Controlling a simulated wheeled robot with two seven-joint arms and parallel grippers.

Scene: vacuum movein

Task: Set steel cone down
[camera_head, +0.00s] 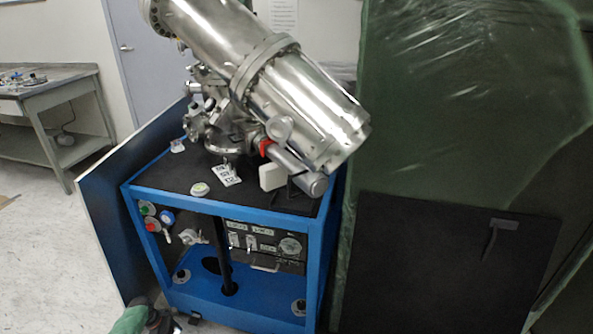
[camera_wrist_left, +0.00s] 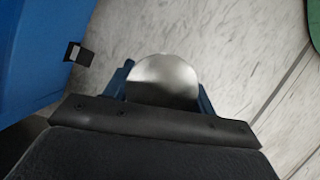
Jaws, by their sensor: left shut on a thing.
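The steel cone (camera_wrist_left: 163,78) shows in the left wrist view as a shiny grey rounded shape. My left gripper (camera_wrist_left: 163,88) is shut on it, with a blue finger on each side. The black gripper body hides the cone's near part, and its tip cannot be made out. Pale floor lies behind the cone, but I cannot tell its height above it. In the head view the cone is not clearly visible. My right gripper is in neither view.
A blue cart (camera_head: 143,187) with a black top carries a large steel vacuum chamber (camera_head: 305,100). A black panel (camera_head: 430,265) and green sheeting (camera_head: 450,120) stand at the right. A workbench (camera_head: 55,88) is at the back left. Pale floor (camera_head: 45,250) is clear at the left.

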